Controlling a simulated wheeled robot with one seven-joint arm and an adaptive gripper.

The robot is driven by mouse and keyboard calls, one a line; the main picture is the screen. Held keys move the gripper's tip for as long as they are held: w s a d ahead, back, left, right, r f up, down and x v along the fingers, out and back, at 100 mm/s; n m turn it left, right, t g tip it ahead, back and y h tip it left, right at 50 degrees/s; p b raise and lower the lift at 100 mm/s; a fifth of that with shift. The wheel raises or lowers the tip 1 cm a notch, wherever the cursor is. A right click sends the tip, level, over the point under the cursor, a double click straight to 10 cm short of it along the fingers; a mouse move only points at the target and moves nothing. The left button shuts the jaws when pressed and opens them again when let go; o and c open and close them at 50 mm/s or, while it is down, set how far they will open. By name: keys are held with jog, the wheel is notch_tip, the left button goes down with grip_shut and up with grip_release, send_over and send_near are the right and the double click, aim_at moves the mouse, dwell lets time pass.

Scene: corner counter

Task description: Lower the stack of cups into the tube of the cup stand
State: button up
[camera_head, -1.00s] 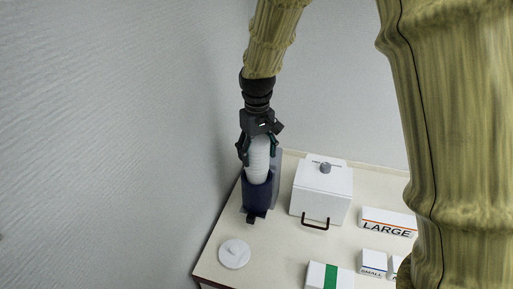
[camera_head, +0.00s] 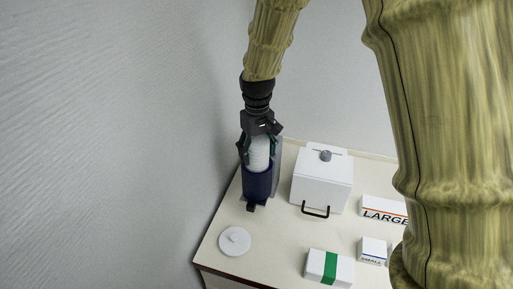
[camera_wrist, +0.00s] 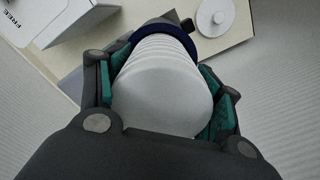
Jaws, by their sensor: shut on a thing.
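The stack of white cups (camera_head: 258,153) is held upright in my gripper (camera_head: 259,146), whose fingers close on its sides. The lower part of the stack is inside the dark blue tube of the cup stand (camera_head: 258,183), hidden by the tube wall. In the wrist view the ribbed white stack (camera_wrist: 160,90) lies between the teal finger pads of my gripper (camera_wrist: 163,95), and the dark blue tube rim (camera_wrist: 168,29) rings its far end. The stack's bottom is hidden.
A white box with a dark handle (camera_head: 321,182) stands right of the stand. A round white lid (camera_head: 235,241) lies in front. Boxes marked LARGE (camera_head: 383,209) and SMALL (camera_head: 373,251) and a green-striped box (camera_head: 329,267) are at right. The wall is close on the left.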

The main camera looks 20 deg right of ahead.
jog(key=shift+f+b, duration=0.45)
jog(key=shift+f, duration=1.1)
jog(key=shift+s+f, duration=0.15)
jog(key=o, duration=1.6)
jog(key=shift+o, duration=0.2)
